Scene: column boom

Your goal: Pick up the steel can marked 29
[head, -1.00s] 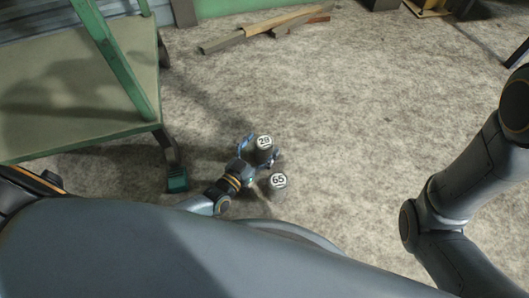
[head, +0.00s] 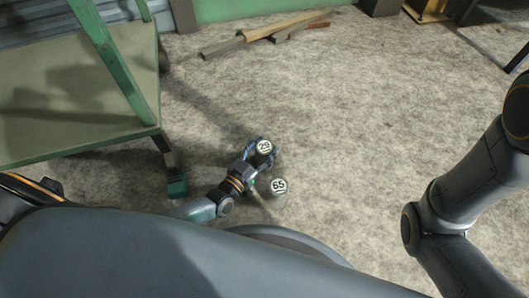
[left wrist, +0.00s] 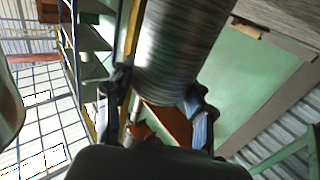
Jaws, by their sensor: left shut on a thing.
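The steel can marked 29 (head: 264,148) is upright in the head view, its white numbered top facing up. My left gripper (head: 262,153) is shut on it, with fingers on both sides. In the left wrist view the ribbed grey side of the can (left wrist: 180,50) fills the upper middle, between the two fingers of the gripper (left wrist: 157,105). Whether the can touches the floor is hard to tell. Another can, marked 65 (head: 278,187), stands close by, nearer to me. My right gripper is not in view.
A green trolley (head: 70,150) with a flat shelf stands at the left, its leg and caster close to my left arm. Wooden planks (head: 265,32) lie on the floor at the back. The floor (head: 390,110) to the right of the cans is clear.

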